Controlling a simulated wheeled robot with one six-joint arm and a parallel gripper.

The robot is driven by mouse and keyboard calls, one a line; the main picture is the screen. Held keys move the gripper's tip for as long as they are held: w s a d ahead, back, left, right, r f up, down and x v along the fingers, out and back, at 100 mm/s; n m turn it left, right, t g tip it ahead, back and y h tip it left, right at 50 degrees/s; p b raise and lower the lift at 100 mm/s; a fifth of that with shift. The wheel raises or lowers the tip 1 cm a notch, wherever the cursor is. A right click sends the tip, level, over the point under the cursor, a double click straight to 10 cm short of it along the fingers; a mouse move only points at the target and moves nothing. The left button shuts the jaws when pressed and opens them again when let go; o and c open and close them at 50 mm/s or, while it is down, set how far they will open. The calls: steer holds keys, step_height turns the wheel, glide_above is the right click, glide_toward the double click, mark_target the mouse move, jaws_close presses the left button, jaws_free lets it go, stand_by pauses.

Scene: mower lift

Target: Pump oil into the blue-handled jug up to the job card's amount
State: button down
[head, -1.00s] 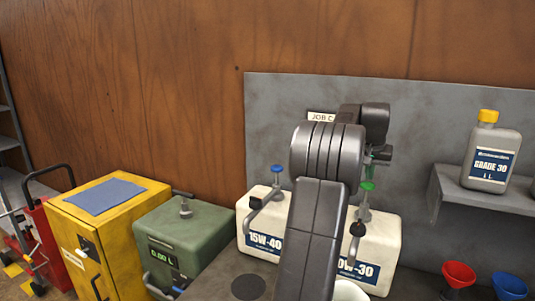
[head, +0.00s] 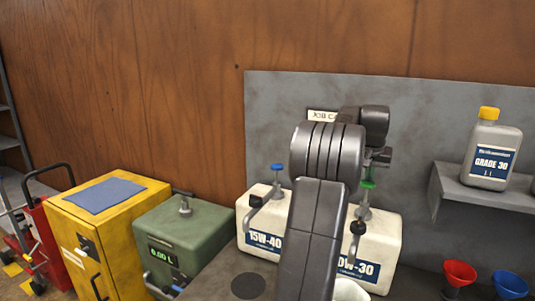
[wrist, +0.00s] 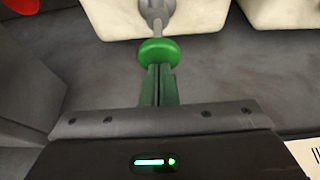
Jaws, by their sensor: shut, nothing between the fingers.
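A white oil container with a label ending in W-30 (head: 385,240) stands behind my arm and carries a pump with a green knob (head: 368,184). In the wrist view the green knob (wrist: 158,50) is at the tips of my gripper (wrist: 158,72), whose fingers are together; I cannot tell whether they touch it. A white container marked 15W-40 (head: 265,241) to the left has a blue-knobbed pump (head: 277,168). A white rounded vessel (head: 350,290) shows at the bottom edge; I cannot make out a blue handle.
A green box (head: 190,232) with a lit display reading about 0.00 L stands left, beside a yellow cabinet (head: 140,215). A GRADE 30 bottle (head: 490,150) is on a grey shelf (head: 500,198). A red funnel (head: 458,273) and a blue funnel (head: 508,284) are lower right.

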mark_target(368, 183)
steer(key=shift+f+b, duration=1.25)
steer(key=shift+f, duration=1.3)
steer(key=shift+r, duration=0.1)
step_height(368, 183, up, 4)
steer(key=p, duration=0.4)
steer(key=shift+r+p, duration=0.15)
steer(key=shift+p, duration=0.15)
steer(key=shift+r, duration=0.95)
steer(key=shift+f, duration=0.15)
